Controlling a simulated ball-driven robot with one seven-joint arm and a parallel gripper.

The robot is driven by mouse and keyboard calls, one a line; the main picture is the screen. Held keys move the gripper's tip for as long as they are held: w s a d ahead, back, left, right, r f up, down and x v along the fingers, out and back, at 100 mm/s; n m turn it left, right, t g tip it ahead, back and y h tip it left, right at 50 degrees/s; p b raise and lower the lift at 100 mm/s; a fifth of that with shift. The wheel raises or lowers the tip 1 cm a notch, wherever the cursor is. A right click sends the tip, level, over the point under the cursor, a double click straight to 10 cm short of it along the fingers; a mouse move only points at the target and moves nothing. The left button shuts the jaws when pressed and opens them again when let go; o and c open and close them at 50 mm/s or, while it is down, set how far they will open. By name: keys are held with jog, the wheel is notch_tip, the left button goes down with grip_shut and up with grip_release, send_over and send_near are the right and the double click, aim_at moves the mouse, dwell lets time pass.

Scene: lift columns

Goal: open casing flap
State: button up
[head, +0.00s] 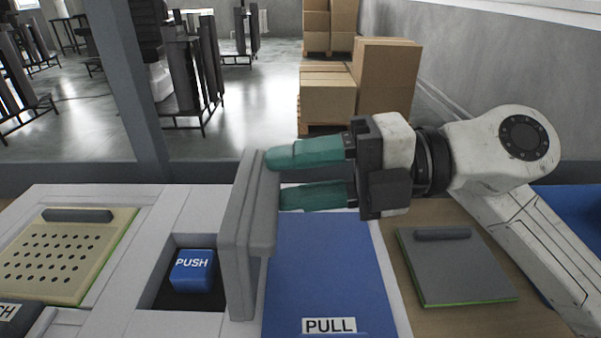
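The casing flap (249,230) is a thick grey plate standing roughly upright in the middle of the head view. It rises at the right side of a dark recess that holds a blue PUSH button (194,271). The recess is uncovered. My gripper (274,177) comes from the right with its two teal fingers pointing left. The fingers are apart, with nothing seen between them. Their tips are at the upper right part of the flap; I cannot tell whether they touch it.
A blue panel (325,270) labelled PULL lies below my fingers. A perforated beige plate (62,262) with a dark handle is at the left. A grey plate (455,268) with a handle lies at the right. A grey post (133,90) and stacked cartons (328,95) stand behind.

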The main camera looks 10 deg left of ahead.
jog(key=shift+d+r, duration=0.1)
jog(key=v, duration=1)
jog(key=shift+d, duration=0.35)
